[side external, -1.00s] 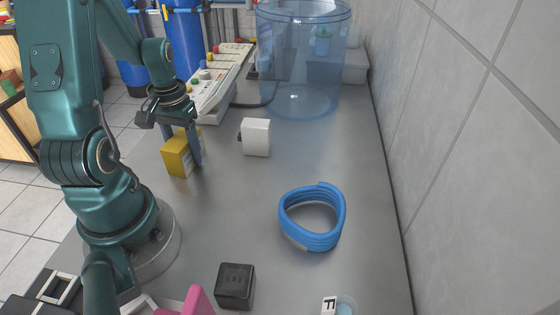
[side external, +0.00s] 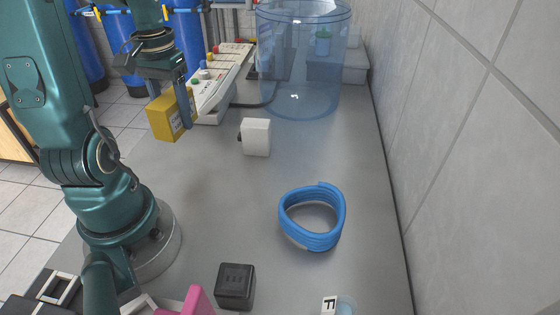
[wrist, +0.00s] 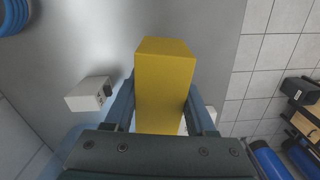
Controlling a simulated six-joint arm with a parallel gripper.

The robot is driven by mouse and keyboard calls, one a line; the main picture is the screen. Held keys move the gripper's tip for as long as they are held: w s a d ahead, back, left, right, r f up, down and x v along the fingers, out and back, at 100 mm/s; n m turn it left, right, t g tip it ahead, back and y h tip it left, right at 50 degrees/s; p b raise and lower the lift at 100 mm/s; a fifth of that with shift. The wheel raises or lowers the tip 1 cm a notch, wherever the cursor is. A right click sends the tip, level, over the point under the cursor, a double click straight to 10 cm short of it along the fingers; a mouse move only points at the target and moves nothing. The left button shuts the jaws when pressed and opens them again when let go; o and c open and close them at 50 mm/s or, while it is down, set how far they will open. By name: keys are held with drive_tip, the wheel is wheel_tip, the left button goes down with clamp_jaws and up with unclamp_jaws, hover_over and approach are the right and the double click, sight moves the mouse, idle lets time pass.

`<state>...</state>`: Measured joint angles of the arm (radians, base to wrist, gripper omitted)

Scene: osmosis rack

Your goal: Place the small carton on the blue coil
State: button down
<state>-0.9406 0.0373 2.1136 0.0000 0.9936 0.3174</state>
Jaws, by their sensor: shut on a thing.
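The small carton (side external: 170,117) is a yellow box with a label on one side. My gripper (side external: 170,108) is shut on it and holds it up above the grey worktop, left of the white box. In the wrist view the carton (wrist: 165,85) sits between the two blue fingers. The blue coil (side external: 325,239) lies on the worktop, nearer the side camera and to the right, with nothing on it. Part of the coil also shows at the top left corner of the wrist view (wrist: 15,15).
A white box (side external: 256,137) stands between the carton and the coil. A black cube (side external: 235,286) is at the front. A clear blue cylinder (side external: 300,60) and a control panel (side external: 222,75) stand at the back. The tiled wall (side external: 470,130) bounds the right side.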

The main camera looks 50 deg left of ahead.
drive_tip(key=shift+r+m, duration=0.3)
drive_tip(key=w+r+m, duration=0.1)
drive_tip(key=m, duration=0.1)
drive_tip(key=shift+w+d+r+m, duration=0.35)
drive_tip(key=shift+d+r+m, duration=0.05)
drive_tip(key=w+d+r+m, duration=0.2)
drive_tip(key=w+d+m, duration=0.2)
drive_tip(key=w+m, duration=0.1)
drive_tip(key=m, duration=0.8)
hover_over(314, 205)
wheel_tip(314, 205, down, 4)
drive_tip(key=shift+f, duration=2.25)
drive_tip(key=shift+c, duration=1.1)
unclamp_jaws()
drive_tip(key=shift+f, duration=0.1)
